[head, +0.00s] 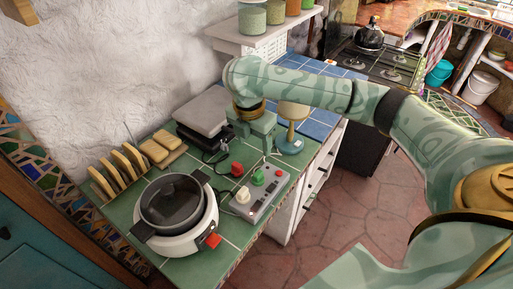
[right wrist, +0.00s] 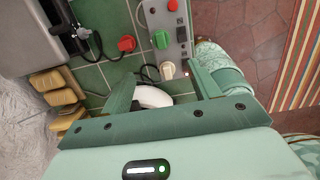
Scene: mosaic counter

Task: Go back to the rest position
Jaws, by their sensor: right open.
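My right gripper (head: 254,143) reaches in from the right and hangs above the green-tiled counter (head: 235,218), between the grey appliance and the lamp-like stand. In the right wrist view its two green fingers (right wrist: 161,74) are spread apart with nothing gripped. Beyond them shows a grey power strip (right wrist: 161,30) with a white plug (right wrist: 167,70) and a green plug (right wrist: 160,40). A red plug (right wrist: 127,43) lies on the tiles beside the strip. My left gripper is not in view.
A white cooker (head: 178,238) with a dark pot stands at the counter's front. Bread slices (head: 122,166) stand left of the grey appliance (head: 203,111). A round-topped stand (head: 290,135) is close to the right gripper. A shelf with jars (head: 262,35) hangs behind. Floor is free at right.

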